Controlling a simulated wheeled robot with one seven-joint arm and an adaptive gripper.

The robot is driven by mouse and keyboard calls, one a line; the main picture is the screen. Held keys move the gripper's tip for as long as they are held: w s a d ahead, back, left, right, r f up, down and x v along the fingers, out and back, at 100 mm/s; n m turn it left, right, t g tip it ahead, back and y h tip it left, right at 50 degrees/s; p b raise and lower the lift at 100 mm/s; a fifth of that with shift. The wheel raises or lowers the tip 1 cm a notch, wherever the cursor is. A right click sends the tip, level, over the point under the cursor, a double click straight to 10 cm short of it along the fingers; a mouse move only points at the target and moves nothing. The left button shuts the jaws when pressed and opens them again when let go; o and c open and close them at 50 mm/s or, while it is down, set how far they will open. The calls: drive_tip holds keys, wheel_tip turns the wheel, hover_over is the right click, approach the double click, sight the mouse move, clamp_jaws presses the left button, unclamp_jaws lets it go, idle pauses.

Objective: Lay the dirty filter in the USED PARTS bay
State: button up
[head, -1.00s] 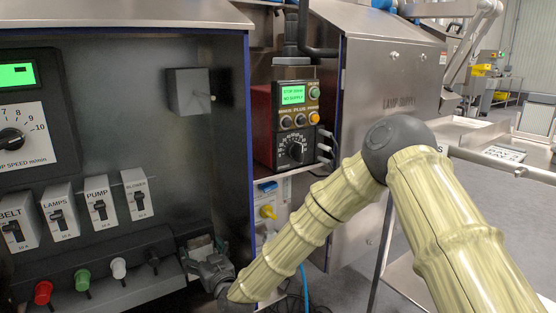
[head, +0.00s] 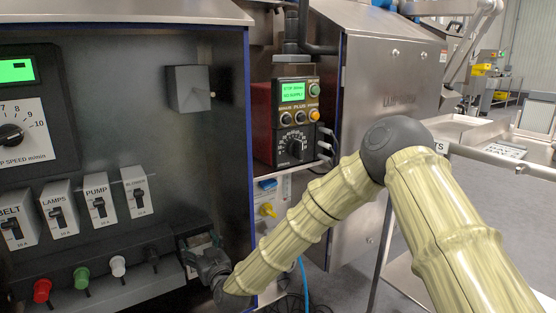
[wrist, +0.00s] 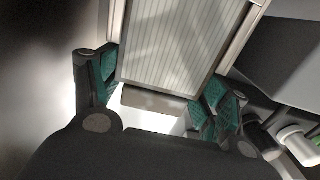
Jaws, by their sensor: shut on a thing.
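The dirty filter (wrist: 180,45) fills the top middle of the wrist view, a pale pleated panel with greyish streaks in a light frame. A grey tab (wrist: 155,103) shows at its near edge. My gripper (wrist: 155,92) has its teal-padded fingers on both sides of the filter's near end, shut on it. In the head view my gripper (head: 205,262) is at the lower right corner inside the open cabinet (head: 190,150); the filter is mostly hidden there.
A row of switches (head: 98,204) and coloured buttons (head: 82,278) lies left of my gripper. The cabinet's right edge (head: 250,150) stands close to my arm.

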sight(199, 238)
drive_tip(key=c, duration=0.7)
drive_tip(key=shift+r, duration=0.1)
drive_tip(key=shift+r, duration=0.1)
drive_tip(key=shift+r+p, duration=1.35)
drive_tip(key=shift+p, duration=0.15)
drive_tip(key=shift+r+p, duration=2.6)
drive_tip(key=shift+r, duration=0.6)
